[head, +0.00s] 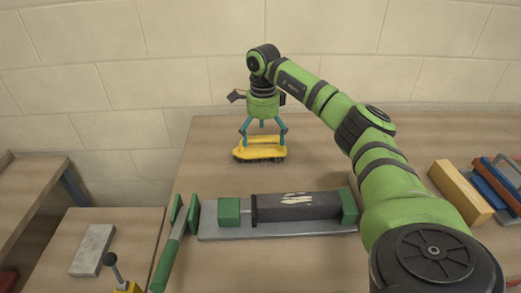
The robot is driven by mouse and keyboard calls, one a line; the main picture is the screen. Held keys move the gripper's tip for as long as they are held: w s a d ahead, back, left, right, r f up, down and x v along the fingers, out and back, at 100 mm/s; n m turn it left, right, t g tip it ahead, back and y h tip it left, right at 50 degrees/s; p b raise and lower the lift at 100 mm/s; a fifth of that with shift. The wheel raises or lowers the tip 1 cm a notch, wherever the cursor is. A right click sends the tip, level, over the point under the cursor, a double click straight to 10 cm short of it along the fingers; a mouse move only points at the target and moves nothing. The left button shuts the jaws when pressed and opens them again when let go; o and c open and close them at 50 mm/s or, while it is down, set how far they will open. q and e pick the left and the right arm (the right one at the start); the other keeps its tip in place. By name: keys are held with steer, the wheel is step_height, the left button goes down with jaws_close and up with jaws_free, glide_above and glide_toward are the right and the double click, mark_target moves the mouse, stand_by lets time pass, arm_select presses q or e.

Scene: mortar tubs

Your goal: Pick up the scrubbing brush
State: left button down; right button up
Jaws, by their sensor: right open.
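The scrubbing brush (261,153) is yellow with a raised handle and dark bristles. It stands bristles down on the wooden table, near the far left part of the tabletop. My right gripper (263,135) comes down from above, pointing at the brush. Its teal fingers are spread open at the brush's handle. I cannot tell whether the fingertips touch it. My left gripper is not in view.
A grey plate (219,230) with a dark roller-like block (298,206) and green ends lies in front of the brush. A green-handled tool (172,250) is at its left. A yellow block (460,192) lies at the right. A block wall stands behind.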

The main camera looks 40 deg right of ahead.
mark_target(261, 152)
steer(key=f, duration=0.5)
steer(key=shift+w+a+p, duration=0.15)
steer(key=shift+w+p, duration=0.1)
steer(key=shift+p, duration=0.1)
steer(key=shift+f, duration=0.15)
steer(key=shift+c, duration=0.8)
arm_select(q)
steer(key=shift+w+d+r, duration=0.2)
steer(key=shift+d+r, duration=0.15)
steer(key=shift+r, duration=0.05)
arm_select(e)
steer(key=c, duration=1)
